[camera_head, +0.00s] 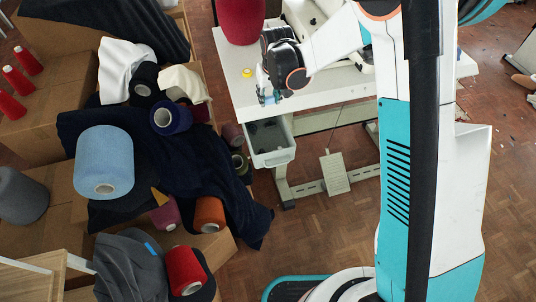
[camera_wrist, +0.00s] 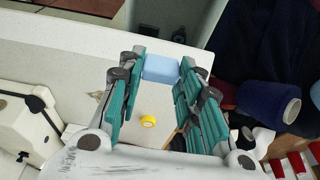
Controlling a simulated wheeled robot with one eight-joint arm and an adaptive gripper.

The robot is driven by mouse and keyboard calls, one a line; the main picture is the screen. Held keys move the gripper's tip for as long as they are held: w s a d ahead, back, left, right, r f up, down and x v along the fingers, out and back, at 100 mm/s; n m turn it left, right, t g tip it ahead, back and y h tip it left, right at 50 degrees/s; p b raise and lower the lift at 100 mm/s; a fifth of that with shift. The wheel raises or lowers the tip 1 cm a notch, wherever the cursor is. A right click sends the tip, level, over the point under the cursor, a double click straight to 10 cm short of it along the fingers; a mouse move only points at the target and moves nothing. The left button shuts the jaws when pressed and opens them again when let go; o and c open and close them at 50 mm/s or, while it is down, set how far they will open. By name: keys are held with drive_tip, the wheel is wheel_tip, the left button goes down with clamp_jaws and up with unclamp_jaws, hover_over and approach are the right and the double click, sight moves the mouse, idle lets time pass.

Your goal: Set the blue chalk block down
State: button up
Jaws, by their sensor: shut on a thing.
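The blue chalk block (camera_wrist: 160,68) is a pale blue piece held between the teal fingertips of my gripper (camera_wrist: 160,76). In the head view my gripper (camera_head: 267,96) points down at the front left corner of the white table (camera_head: 236,62), and a bit of the blue block (camera_head: 268,100) shows between its fingers. I cannot tell whether the block touches the table top. In the wrist view the table top (camera_wrist: 60,62) spreads to the left of the block, and the table's edge runs just beyond it.
A small yellow roll (camera_head: 247,73) lies on the table near my gripper; it also shows in the wrist view (camera_wrist: 148,121). A red cone (camera_head: 241,20) stands behind it. A grey-white drawer bin (camera_head: 270,142) hangs below the corner. Fabric and thread cones crowd the left.

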drive_tip(key=f+b, duration=0.2)
drive_tip(key=f, duration=0.4)
drive_tip(key=f+b, duration=0.2)
drive_tip(key=f, duration=0.5)
drive_tip(key=f+b, duration=0.3)
drive_tip(key=f, duration=0.4)
drive_tip(key=shift+s+f, duration=0.2)
drive_tip(key=shift+s, duration=0.05)
drive_tip(key=shift+f, duration=0.15)
drive_tip(key=o, duration=1)
drive_tip(key=shift+c, duration=0.2)
drive_tip(key=p+v, duration=0.4)
drive_tip(key=v, duration=0.8)
drive_tip(key=shift+d+r, duration=0.1)
drive_tip(key=shift+r, duration=0.15)
